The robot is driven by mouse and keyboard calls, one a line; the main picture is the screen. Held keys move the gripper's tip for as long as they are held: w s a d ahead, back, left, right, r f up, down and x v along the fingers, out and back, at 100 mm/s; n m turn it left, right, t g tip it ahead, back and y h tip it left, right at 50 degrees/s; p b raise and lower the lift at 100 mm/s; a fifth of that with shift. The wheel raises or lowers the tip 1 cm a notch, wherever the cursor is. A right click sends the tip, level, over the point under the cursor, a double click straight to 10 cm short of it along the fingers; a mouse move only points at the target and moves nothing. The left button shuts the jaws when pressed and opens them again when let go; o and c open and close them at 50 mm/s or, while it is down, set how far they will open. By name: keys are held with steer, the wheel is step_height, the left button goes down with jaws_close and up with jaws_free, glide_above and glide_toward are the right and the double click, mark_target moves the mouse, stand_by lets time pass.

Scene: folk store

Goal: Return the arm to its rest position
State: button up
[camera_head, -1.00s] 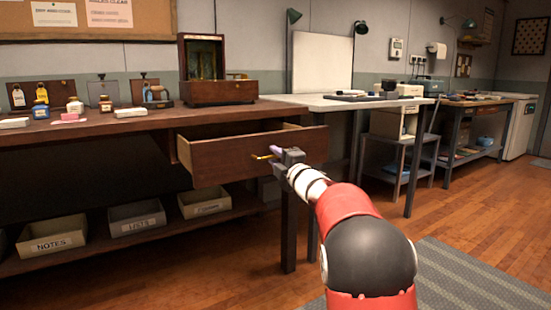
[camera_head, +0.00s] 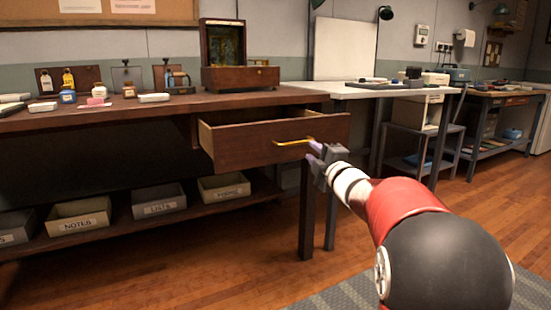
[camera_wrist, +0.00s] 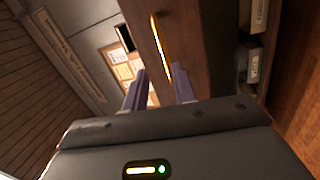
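My gripper (camera_head: 318,160) is at the right front of the pulled-out wooden drawer (camera_head: 240,148), beside the yellow bar handle (camera_head: 292,142). In the wrist view its two purple fingers (camera_wrist: 158,92) stand apart with nothing held between them. The handle (camera_wrist: 160,45) shows beyond the fingertips, in front of the drawer face (camera_wrist: 190,45). A small gap between fingers and handle is hard to judge. My arm stretches from the lower right toward the drawer.
The wooden workbench (camera_head: 110,113) holds small bottles and an open wooden box (camera_head: 240,76). Labelled bins (camera_head: 80,214) stand on its lower shelf. A dark bench leg (camera_head: 306,205) is below the gripper. A white-topped table (camera_head: 365,92) adjoins at right. The floor (camera_head: 440,215) to the right is open.

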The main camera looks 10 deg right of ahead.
steer(key=s+r+m+g+h+p, duration=0.2)
steer(key=s+m+g+h+p, duration=0.4)
steer(key=s+m, duration=0.85)
steer(key=s+a+f+m+g+p, duration=0.1)
steer(key=s+a+f+g, duration=0.1)
steer(key=s, duration=0.6)
steer(key=s+a+f+m+g+y+p, duration=0.1)
steer(key=s+a+f+m+g+p, duration=0.1)
steer(key=s, duration=0.7)
steer(key=s+a+f+m+g+p, duration=0.1)
steer(key=s+a+f+m+g, duration=0.1)
steer(key=s+f, duration=0.4)
steer(key=s+a+g, duration=0.1)
steer(key=s, duration=0.2)
steer(key=shift+s+a+g+y, duration=0.25)
steer(key=shift+a+g+y, duration=0.05)
steer(key=shift+a, duration=0.05)
steer(key=shift+w+r+p, duration=0.1)
steer(key=shift+p, duration=0.2)
